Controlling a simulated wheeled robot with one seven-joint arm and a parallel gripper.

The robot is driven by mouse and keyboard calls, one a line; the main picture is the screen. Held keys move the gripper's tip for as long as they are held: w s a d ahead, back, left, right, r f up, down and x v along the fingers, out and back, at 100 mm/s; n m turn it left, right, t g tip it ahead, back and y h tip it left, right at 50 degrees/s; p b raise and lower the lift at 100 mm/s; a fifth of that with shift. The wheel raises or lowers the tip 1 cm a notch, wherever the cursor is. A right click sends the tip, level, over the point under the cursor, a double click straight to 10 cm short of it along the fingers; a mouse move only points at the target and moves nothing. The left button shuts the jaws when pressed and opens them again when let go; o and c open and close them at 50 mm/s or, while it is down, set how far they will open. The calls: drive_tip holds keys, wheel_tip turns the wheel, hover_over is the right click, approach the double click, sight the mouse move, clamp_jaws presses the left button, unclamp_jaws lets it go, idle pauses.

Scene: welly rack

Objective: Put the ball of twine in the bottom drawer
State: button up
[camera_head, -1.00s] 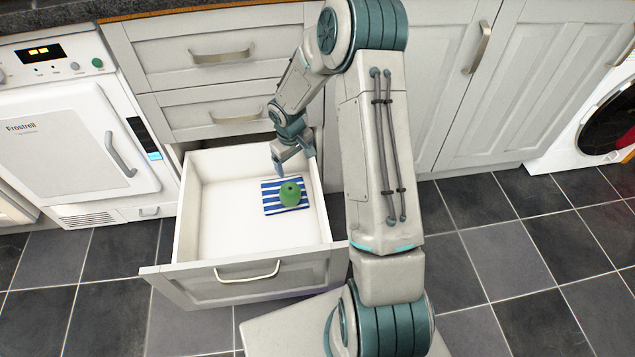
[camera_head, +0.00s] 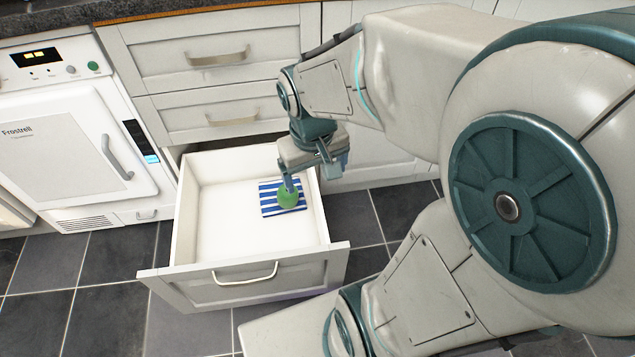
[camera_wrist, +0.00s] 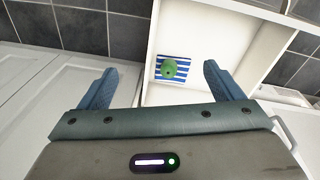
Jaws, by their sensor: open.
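The green ball of twine (camera_head: 288,197) rests on a blue-and-white striped cloth (camera_head: 268,200) inside the open bottom drawer (camera_head: 200,292), toward its right side. In the wrist view the ball (camera_wrist: 169,68) shows between my two fingers but beyond their tips, on the cloth (camera_wrist: 184,75). My gripper (camera_head: 300,178) is open and empty, above the right part of the drawer. In the head view one finger overlaps the top of the ball. The wrist view shows the fingers (camera_wrist: 159,72) spread wide with nothing between them.
Two shut drawers (camera_head: 200,58) sit above the open one. A white appliance (camera_head: 60,150) stands to the left. The drawer's left half is bare and clear. My arm hides much of the right side of the head view.

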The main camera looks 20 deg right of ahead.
drive_tip(key=shift+y, duration=0.4)
drive_tip(key=shift+s+a+r, duration=0.15)
drive_tip(key=shift+s+a, duration=0.05)
drive_tip(key=shift+s, duration=0.55)
drive_tip(key=shift+s+a+r, duration=0.15)
drive_tip(key=shift+s+r, duration=0.05)
drive_tip(key=shift+s, duration=0.55)
drive_tip(key=shift+s+a+r, duration=0.15)
drive_tip(key=shift+s+a, duration=0.05)
drive_tip(key=shift+s, duration=0.55)
